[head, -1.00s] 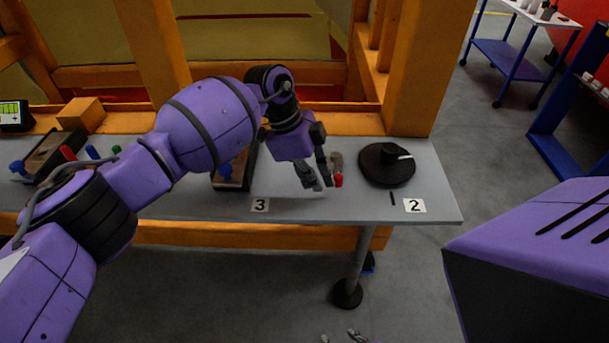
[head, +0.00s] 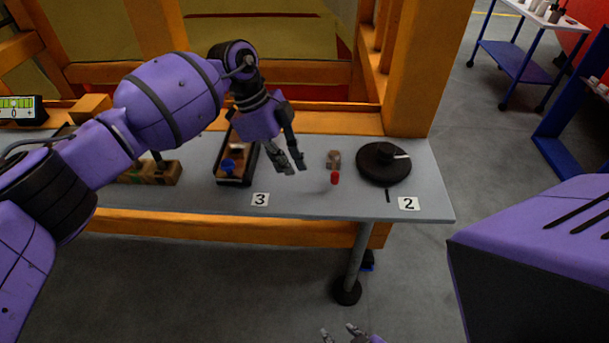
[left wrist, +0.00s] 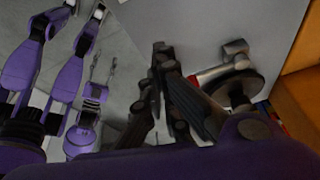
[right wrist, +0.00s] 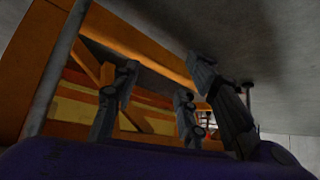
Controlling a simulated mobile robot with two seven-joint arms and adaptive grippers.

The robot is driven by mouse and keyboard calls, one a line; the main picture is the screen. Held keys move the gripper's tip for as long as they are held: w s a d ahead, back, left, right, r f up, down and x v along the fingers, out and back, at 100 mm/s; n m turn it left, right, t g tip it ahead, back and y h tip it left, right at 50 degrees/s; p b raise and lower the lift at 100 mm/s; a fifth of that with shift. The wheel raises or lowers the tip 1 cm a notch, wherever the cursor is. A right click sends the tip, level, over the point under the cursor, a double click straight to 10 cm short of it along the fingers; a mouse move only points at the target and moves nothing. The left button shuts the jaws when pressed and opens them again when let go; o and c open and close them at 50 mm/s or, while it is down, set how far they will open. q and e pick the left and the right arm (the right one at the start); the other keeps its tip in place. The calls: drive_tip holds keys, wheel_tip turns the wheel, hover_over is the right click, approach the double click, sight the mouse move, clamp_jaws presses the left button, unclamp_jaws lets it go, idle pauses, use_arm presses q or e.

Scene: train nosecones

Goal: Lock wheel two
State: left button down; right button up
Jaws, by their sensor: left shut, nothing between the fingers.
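The black round wheel (head: 372,172) lies flat at the right end of the grey bench, behind the card marked 2 (head: 409,204). A white mark shows on its right side. In the left wrist view, a dark disc (left wrist: 241,90) shows beyond the left fingers. My right gripper (head: 342,333) is low at the bottom edge of the head view, with its fingers apart.
A dark tray (head: 237,181) holding a blue part stands behind the card marked 3 (head: 260,199). Orange beams (head: 416,70) rise behind the bench. A blue trolley (head: 520,62) stands at the back right.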

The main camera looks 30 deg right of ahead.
use_arm(q)
drive_tip(key=v, duration=0.4)
drive_tip(key=shift+a+r, duration=0.3)
drive_tip(key=shift+a, duration=0.05)
